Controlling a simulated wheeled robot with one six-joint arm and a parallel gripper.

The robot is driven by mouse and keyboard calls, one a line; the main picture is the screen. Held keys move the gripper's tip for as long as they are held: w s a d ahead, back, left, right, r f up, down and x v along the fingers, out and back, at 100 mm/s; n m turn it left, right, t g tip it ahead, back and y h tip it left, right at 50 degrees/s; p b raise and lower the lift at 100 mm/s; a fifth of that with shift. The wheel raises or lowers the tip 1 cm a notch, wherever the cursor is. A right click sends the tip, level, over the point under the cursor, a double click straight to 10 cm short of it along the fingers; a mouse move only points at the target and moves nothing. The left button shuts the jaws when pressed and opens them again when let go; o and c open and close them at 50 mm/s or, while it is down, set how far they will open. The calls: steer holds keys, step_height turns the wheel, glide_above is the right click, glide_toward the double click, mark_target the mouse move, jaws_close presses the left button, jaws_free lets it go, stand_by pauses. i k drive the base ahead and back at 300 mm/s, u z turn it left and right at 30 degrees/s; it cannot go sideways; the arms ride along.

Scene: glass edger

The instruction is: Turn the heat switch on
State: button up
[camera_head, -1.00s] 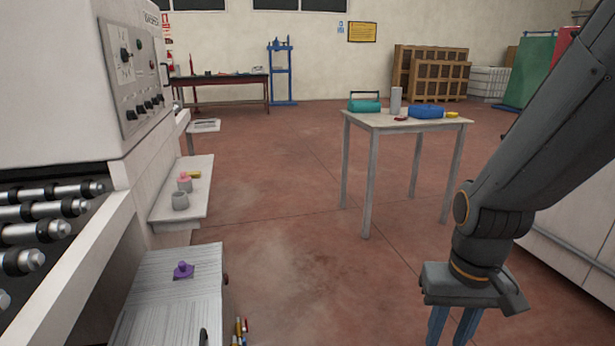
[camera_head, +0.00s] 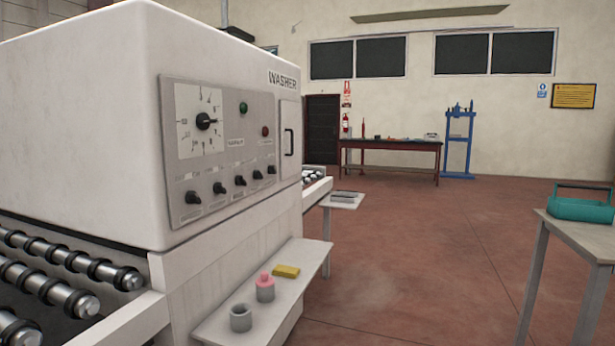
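The white washer machine (camera_head: 90,120) fills the left side of the view. Its control panel (camera_head: 224,165) faces right and carries one large black dial (camera_head: 204,121) on a white scale. Below it is a row of several small black switches, from the nearest one (camera_head: 192,197) to the far one (camera_head: 271,170). A green button (camera_head: 243,107) and a red button (camera_head: 265,131) sit above that row. The labels are too small to read, so I cannot tell which switch is the heat switch. My gripper is out of view.
A low white shelf (camera_head: 255,325) below the panel holds a grey cup (camera_head: 241,317), a pink-topped container (camera_head: 265,287) and a yellow sponge (camera_head: 286,271). Rollers (camera_head: 60,275) stick out at left. Floor between is clear.

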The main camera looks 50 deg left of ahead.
mark_target(256, 174)
steer(key=u, duration=0.2)
steer(key=i, duration=1.7)
steer(key=u, duration=1.1)
steer(key=i, duration=0.95)
steer(key=u, duration=1.65)
steer(key=i, duration=0.7)
steer(key=u, duration=0.3)
